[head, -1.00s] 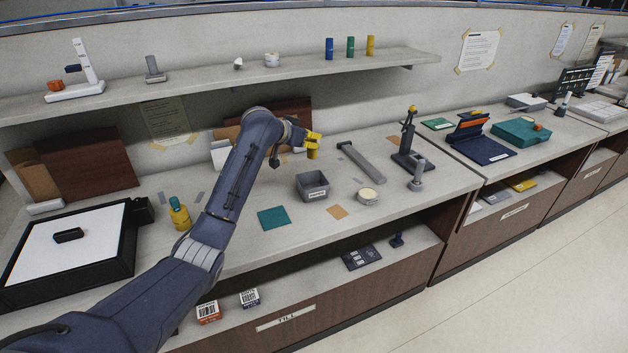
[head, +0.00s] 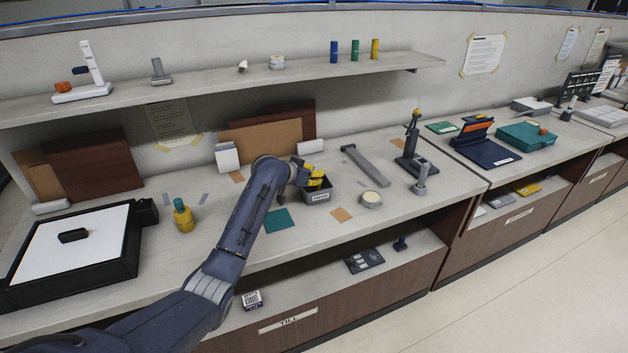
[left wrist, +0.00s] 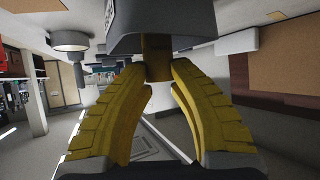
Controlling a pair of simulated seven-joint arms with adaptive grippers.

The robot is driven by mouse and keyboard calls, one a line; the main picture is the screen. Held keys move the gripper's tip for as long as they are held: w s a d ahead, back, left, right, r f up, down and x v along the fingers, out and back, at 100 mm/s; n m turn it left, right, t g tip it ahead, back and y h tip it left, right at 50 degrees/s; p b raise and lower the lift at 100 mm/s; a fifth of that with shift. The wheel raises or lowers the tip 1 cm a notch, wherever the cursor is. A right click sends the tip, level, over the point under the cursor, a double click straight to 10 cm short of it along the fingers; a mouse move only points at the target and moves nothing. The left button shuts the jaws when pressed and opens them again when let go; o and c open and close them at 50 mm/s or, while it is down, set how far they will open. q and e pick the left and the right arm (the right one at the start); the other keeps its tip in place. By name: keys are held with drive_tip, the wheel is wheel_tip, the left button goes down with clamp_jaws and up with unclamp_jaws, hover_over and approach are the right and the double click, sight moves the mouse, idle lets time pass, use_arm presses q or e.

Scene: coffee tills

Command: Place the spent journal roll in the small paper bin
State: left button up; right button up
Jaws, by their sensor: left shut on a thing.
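The small paper bin (head: 319,197) is a grey open box with a label on its front, standing on the counter. It also shows at the top of the left wrist view (left wrist: 165,40). My left gripper (head: 317,178), with yellow fingers, is at the bin's opening and hides part of it. In the left wrist view its fingers (left wrist: 158,80) are shut on a yellow-brown cylinder, which I take for the spent journal roll (left wrist: 157,71). The bin's wall hides the roll's other end. I cannot tell whether the roll touches the bin. My right gripper is in no view.
A teal card (head: 278,220) and an orange card (head: 341,215) lie in front of the bin. A round pale-topped tub (head: 371,199) and a long grey bar (head: 366,165) are to its right. A yellow bottle (head: 182,214) stands left of my arm. Boards lean behind.

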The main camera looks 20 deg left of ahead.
use_arm(q)
drive_tip(key=shift+f, duration=1.05)
drive_tip(key=shift+f, duration=0.2)
drive_tip(key=o, duration=0.7)
drive_tip(key=shift+c, duration=0.2)
drive_tip(key=shift+r, duration=0.15)
drive_tip(key=shift+s+a+r, duration=0.25)
drive_tip(key=shift+s+r, duration=0.05)
drive_tip(key=shift+s, duration=0.15)
drive_tip(key=v, duration=1.1)
drive_tip(key=shift+d, duration=0.1)
